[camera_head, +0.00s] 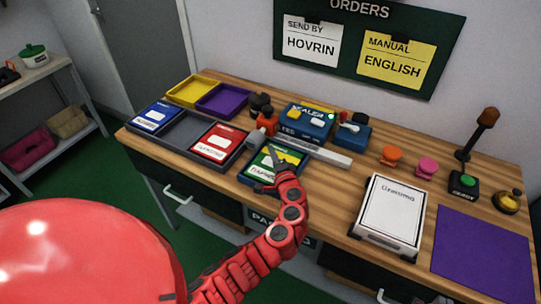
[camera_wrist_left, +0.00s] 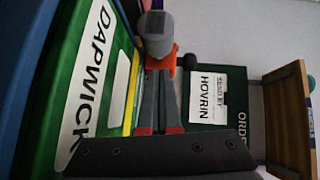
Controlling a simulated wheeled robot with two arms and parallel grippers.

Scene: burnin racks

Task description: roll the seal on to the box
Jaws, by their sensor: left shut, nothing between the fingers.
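A white box (camera_head: 391,212) with a printed label lies on the desk right of centre. A blue sealer unit (camera_head: 306,120) stands at the back of the desk. An orange piece with a grey cylinder (camera_head: 267,121) stands in front of it; it also shows beyond the fingertips in the left wrist view (camera_wrist_left: 158,38). I cannot tell whether it is the seal roller. My left gripper (camera_head: 275,160) is shut and empty over the green case (camera_head: 262,177), its fingers (camera_wrist_left: 170,95) pointing toward the orange piece. I cannot tell whether they touch it. My right gripper is not in view.
A grey tray (camera_head: 181,138) holds blue (camera_head: 157,117) and red (camera_head: 219,143) cases. Yellow (camera_head: 190,90) and purple (camera_head: 222,100) trays sit behind. Orange (camera_head: 391,156) and pink (camera_head: 427,167) knobs, a lever (camera_head: 478,135), a bell (camera_head: 508,201) and a purple mat (camera_head: 482,252) are at right.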

